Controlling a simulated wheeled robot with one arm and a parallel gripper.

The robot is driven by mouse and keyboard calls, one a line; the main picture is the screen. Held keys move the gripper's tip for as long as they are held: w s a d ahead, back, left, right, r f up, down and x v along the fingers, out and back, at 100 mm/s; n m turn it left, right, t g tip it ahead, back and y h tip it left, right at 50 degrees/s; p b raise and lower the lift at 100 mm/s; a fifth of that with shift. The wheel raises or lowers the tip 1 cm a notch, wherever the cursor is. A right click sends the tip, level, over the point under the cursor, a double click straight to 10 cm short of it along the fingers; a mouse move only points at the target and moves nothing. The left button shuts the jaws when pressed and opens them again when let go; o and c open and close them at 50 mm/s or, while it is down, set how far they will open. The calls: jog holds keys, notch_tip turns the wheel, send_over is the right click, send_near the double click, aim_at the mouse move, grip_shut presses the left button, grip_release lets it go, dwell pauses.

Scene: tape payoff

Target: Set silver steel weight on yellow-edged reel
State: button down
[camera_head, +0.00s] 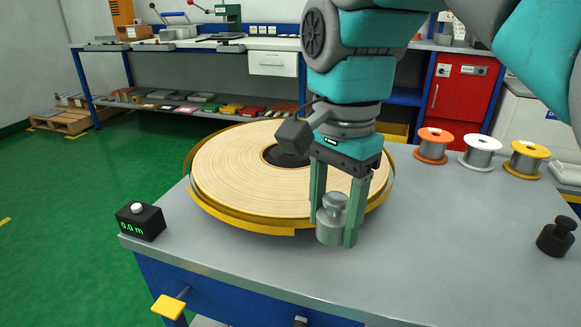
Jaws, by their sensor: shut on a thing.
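The silver steel weight (331,222) is a small knobbed cylinder. My gripper (336,236) points straight down and is shut on it, with one finger on each side. The weight shows in front of the right front rim of the large reel (230,175). The reel lies flat, with pale wound tape, a dark centre hole and a yellow edge. From this one view I cannot tell whether the weight is over the reel or over the table in front of it. My gripper and wrist hide part of the reel's right side and centre.
The grey table (430,260) is clear at front right. A dark weight (556,236) stands near its right edge. Orange (433,146), white (480,151) and yellow (526,160) spools stand at back right. A black counter box (140,222) reading 0.0 m sits at the left corner.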

jog(key=shift+s+r+m, duration=0.2)
jog(key=shift+r+m, duration=0.1)
jog(key=shift+m, duration=0.6)
jog(key=shift+w+d+m, duration=0.1)
jog(key=shift+m, duration=0.3)
jog(key=shift+d+r+m, duration=0.1)
jog(key=shift+r+m, duration=0.05)
jog(key=shift+m, duration=0.35)
jog(key=shift+s+r+m, duration=0.1)
jog(key=shift+s+m, duration=0.15)
jog(key=shift+m, duration=0.05)
jog(key=shift+p, duration=0.3)
